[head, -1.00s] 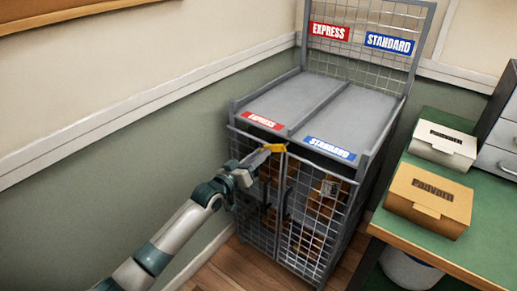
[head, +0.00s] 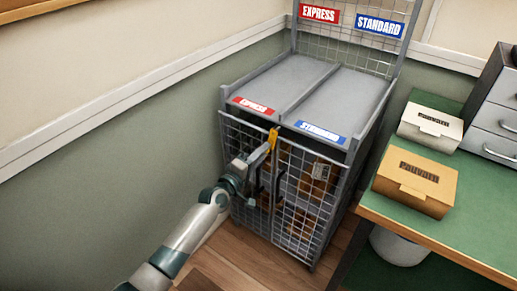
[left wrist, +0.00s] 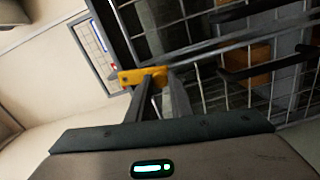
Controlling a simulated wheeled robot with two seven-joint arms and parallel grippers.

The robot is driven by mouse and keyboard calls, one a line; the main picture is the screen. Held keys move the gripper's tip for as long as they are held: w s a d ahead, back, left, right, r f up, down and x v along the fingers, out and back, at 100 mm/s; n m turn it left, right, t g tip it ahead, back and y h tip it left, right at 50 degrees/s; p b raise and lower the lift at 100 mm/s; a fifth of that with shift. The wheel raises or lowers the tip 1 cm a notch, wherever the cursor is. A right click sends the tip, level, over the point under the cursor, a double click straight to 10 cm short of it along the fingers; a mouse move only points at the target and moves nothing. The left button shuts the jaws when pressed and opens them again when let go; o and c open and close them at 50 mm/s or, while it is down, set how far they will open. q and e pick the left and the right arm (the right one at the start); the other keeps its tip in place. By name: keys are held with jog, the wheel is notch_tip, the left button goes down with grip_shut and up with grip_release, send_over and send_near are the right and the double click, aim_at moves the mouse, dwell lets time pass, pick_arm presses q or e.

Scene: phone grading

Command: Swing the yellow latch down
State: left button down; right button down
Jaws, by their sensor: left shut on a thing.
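The yellow latch (head: 272,138) is at the top of the seam between the two mesh doors of a grey cage cart (head: 345,160). It now points downward along the seam. My left gripper (head: 262,155) is shut on the latch. In the left wrist view the latch (left wrist: 128,77) shows between and beyond the fingertips of my gripper (left wrist: 155,82). The part of the latch between the fingers is partly hidden. My right gripper is in neither view.
Brown boxes (head: 320,172) show behind the mesh. To the right, a green-topped table (head: 480,232) holds a white box (head: 430,124), an orange-brown box (head: 415,184) and a grey drawer unit (head: 492,125). A bin (head: 398,247) stands beneath. Wooden floor shows left of the cart.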

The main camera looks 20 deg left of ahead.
pick_arm(q)
jog(key=shift+s+d+f+n, duration=0.15)
jog(key=shift+d+n, duration=0.25)
jog(key=shift+n, duration=0.4)
jog(key=shift+d+n, duration=0.1)
jog(key=shift+n, duration=0.2)
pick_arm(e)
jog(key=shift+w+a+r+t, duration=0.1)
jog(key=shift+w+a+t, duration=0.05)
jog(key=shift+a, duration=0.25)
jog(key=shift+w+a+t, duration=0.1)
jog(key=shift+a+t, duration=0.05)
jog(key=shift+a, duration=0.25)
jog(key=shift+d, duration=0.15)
pick_arm(q)
jog(key=c, duration=1.6)
grip_release()
jog(key=shift+c, duration=0.2)
jog(key=shift+o, duration=0.3)
jog(key=shift+s, duration=0.1)
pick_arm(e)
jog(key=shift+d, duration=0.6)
